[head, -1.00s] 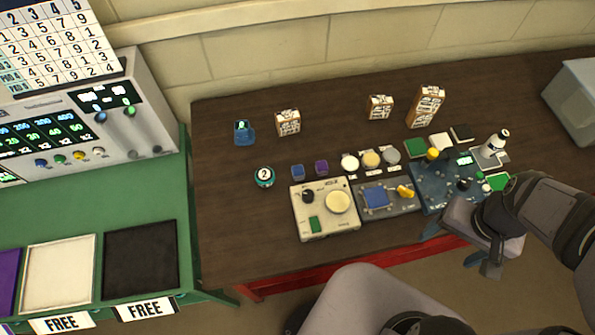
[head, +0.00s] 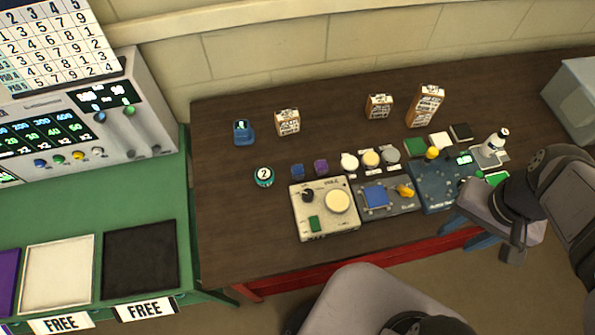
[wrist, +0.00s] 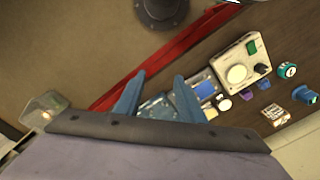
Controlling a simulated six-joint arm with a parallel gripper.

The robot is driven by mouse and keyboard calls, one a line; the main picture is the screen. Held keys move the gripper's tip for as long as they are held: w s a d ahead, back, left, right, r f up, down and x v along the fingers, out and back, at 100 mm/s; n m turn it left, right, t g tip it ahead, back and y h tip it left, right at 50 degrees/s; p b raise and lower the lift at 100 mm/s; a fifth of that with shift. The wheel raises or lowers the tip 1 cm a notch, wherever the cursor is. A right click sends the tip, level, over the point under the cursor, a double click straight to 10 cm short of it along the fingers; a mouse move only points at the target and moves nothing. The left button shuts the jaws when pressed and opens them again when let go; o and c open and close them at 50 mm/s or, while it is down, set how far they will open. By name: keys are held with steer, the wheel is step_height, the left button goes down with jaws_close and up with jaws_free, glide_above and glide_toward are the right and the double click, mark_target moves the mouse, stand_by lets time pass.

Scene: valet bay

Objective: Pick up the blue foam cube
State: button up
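The small blue foam cube (head: 298,171) lies on the dark table, left of a purple cube (head: 321,167) and behind the cream box with a dial. In the wrist view the blue cube (wrist: 264,84) shows small at the right, near the purple cube (wrist: 246,96). My gripper (head: 465,228) is at the table's front right, well away from the blue cube. In the wrist view my gripper (wrist: 158,76) has its two blue fingers apart, with nothing held between them.
The cream box (head: 325,208), a grey tray with a blue pad (head: 376,197) and a dark blue board (head: 433,190) line the front. White, yellow and grey round pieces stand right of the cubes.

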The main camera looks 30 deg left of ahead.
steer(key=w+a+f+m+g+y+b, duration=0.1)
steer(key=w+a+f+m+y+b, duration=0.15)
steer(key=w+a+b, duration=0.4)
steer(key=r+m+g+y+b, duration=0.2)
steer(key=m+g+y+b, duration=0.6)
steer(key=b, duration=0.7)
glide_above(297, 169)
steer(key=w+d, duration=0.4)
steer(key=n+h, duration=0.1)
steer(key=n, duration=0.1)
steer(key=shift+g, duration=0.3)
step_height(297, 169, down, 19)
steer(key=shift+w+f+p, duration=0.15)
steer(key=shift+f+p, duration=0.05)
steer(key=shift+p, duration=0.25)
steer(key=shift+p+x, duration=1.35)
steer(key=shift+x, duration=1.8)
steer(key=shift+s+a+f, duration=0.15)
steer(key=shift+s+a, duration=0.1)
steer(key=shift+s, duration=0.25)
steer(key=c, duration=0.8)
